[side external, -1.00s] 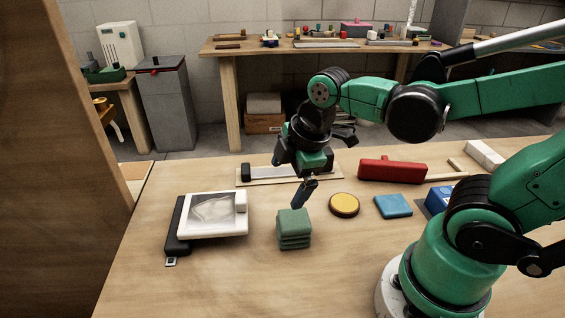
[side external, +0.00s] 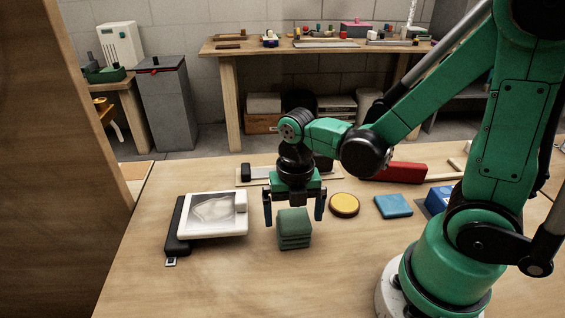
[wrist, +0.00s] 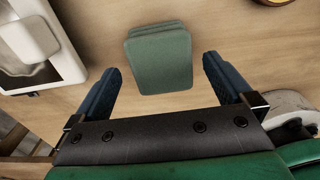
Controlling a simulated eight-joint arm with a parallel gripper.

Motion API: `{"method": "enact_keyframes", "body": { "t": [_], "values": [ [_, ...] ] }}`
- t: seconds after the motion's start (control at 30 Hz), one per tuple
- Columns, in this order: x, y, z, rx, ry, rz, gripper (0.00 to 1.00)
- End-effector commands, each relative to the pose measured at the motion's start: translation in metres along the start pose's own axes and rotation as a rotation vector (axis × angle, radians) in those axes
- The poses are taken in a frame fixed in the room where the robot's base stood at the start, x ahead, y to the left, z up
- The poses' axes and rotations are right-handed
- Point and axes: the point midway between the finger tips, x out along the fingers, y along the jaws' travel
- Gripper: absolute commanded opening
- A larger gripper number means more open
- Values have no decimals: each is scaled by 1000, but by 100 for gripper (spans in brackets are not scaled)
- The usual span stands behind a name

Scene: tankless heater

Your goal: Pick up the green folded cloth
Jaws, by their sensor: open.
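The green folded cloth (side external: 294,229) is a small layered stack on the wooden table, near the middle of the side view. In the wrist view the cloth (wrist: 160,60) lies ahead of and between the two finger lines. My gripper (side external: 293,219) points down with its fingers spread wide, one to the left of the cloth and one to the right. The wrist view also shows my gripper (wrist: 160,72) with its jaws apart and nothing between them touching. I cannot tell exactly how far the fingertips are above the table.
A white tray-like item (side external: 212,214) on a black base lies left of the cloth. A yellow round disc (side external: 344,205) and a blue square (side external: 393,206) lie to the right. A red item (side external: 402,171) is farther back. The table in front of the cloth is clear.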

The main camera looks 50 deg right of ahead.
Motion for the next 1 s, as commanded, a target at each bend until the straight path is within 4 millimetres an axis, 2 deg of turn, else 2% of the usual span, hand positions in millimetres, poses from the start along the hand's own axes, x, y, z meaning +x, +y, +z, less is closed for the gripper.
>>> {"method": "enact_keyframes", "body": {
  "t": [0.2, 0.53, 0.57, 0.9, 1.0],
  "values": [
    [14, 0, 0, 1, 0, 0, 100],
    [17, 0, 0, 1, 0, 0, 100],
    [17, 0, 0, 1, 0, 0, 97],
    [16, 0, 0, 1, 0, 1, 2],
    [16, 0, 0, 1, -1, 1, 2]
  ]
}}
